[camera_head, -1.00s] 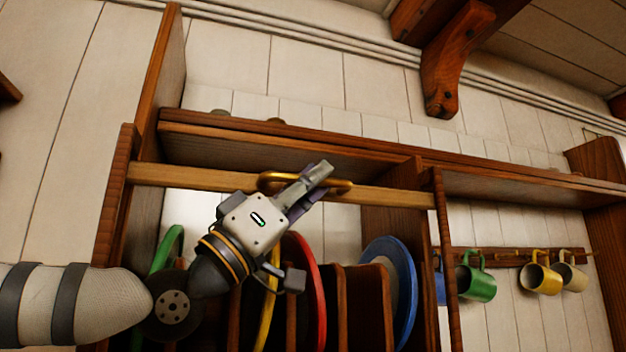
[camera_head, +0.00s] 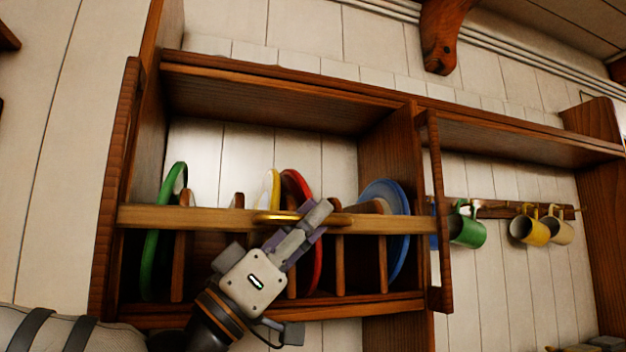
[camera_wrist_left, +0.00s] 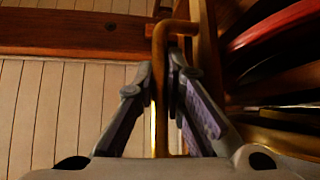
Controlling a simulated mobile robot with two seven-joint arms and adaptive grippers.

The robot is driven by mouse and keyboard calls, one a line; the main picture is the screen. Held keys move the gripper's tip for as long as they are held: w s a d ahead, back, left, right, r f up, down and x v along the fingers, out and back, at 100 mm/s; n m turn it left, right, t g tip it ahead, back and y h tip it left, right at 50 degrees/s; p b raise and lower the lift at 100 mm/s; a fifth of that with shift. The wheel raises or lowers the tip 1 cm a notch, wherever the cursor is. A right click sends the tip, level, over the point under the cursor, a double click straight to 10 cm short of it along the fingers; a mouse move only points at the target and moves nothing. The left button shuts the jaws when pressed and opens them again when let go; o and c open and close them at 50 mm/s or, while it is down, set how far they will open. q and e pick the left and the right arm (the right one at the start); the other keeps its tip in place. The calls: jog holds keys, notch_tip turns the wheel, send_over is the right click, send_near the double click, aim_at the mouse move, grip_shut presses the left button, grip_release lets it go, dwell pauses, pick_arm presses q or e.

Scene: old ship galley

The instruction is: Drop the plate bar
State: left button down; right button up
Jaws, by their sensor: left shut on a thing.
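The plate bar (camera_head: 170,217) is a pale wooden rail running across the front of the plate rack, at about mid-height of the plates in the head view. A brass handle (camera_head: 278,217) is fixed on its middle. My left gripper (camera_head: 318,215) is shut on that handle. In the left wrist view the two fingers (camera_wrist_left: 160,75) stand on either side of the brass handle (camera_wrist_left: 161,110). Behind the bar stand a green plate (camera_head: 152,245), a yellow plate (camera_head: 272,185), a red plate (camera_head: 297,184) and a blue plate (camera_head: 398,197). My right gripper is not in view.
Wooden dividers (camera_head: 180,265) separate the plates. A dark upright post (camera_head: 436,200) stands at the rack's right side. Right of it, a green mug (camera_head: 467,230), a yellow mug (camera_head: 528,230) and a cream mug (camera_head: 558,228) hang from a peg rail. A shelf (camera_head: 270,90) runs above.

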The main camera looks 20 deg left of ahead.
pick_arm(q)
notch_tip(320, 180, down, 8)
jog(key=b, duration=0.1)
jog(key=shift+f+b, duration=0.15)
jog(key=shift+b, duration=0.25)
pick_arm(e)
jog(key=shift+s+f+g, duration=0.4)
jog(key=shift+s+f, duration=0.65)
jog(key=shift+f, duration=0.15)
pick_arm(q)
jog(key=shift+d+f, duration=0.1)
jog(key=c, duration=1.9)
grip_release()
jog(key=v, duration=1.2)
jog(key=shift+s, duration=0.1)
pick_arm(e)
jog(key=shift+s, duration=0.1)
